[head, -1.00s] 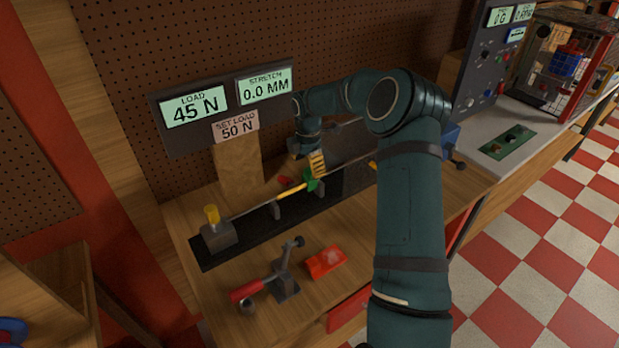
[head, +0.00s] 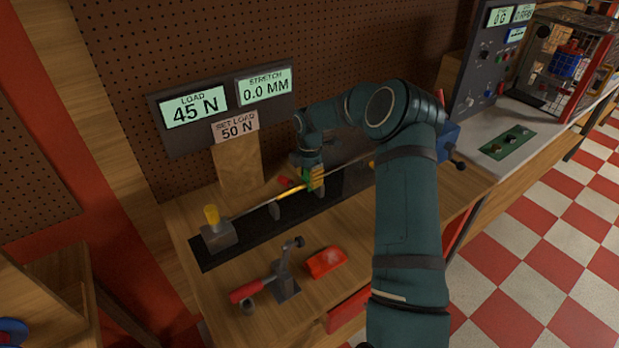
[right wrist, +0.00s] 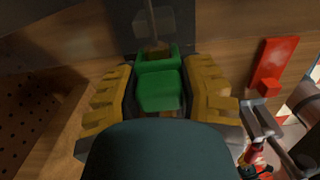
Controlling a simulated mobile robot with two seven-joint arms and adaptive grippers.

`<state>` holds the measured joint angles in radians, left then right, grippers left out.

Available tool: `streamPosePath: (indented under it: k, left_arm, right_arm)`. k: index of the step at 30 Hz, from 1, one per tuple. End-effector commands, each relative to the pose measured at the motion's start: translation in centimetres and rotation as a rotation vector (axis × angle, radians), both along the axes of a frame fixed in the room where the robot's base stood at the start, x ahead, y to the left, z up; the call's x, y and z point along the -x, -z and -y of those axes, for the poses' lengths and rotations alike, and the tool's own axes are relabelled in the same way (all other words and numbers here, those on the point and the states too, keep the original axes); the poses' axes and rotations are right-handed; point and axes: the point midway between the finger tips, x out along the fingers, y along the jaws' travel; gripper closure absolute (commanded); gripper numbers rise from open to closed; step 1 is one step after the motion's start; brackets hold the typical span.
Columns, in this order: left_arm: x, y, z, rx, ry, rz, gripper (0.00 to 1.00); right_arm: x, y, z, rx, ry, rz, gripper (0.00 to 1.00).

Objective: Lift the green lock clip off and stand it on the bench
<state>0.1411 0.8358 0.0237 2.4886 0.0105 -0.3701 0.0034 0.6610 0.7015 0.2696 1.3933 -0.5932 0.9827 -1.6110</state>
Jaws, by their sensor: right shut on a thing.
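The green lock clip (head: 306,181) is at the long thin rod (head: 247,208) of the test rig on the bench; I cannot tell whether it still touches the rod. My right gripper (head: 314,179) is shut on the clip, with its yellow pads on both sides. In the right wrist view the clip (right wrist: 160,88) sits between the pads, its lower part hidden by my gripper's body. My left gripper is not in view.
The wooden bench (head: 225,275) holds a toggle clamp with a red handle (head: 247,291) and a red block (head: 326,262) in front of the rig.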

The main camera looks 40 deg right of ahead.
Motion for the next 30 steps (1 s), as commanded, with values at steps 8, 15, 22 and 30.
streamPosePath:
  k: [8, 15, 22, 30]
  left_arm:
    - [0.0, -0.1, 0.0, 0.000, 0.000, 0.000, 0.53]
    - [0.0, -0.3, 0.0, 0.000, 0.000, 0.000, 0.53]
    - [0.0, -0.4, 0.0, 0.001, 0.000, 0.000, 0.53]
    - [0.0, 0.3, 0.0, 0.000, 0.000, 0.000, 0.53]
  right_arm:
    - [-0.1, -1.4, 0.0, 0.000, 0.000, 0.002, 0.92]
    - [0.0, -6.0, 0.0, 0.001, 0.000, 0.002, 0.92]
    - [0.2, -9.2, 0.0, 0.001, 0.000, 0.000, 0.92]
    - [5.4, -7.9, 1.6, 0.010, -0.015, -0.007, 0.92]
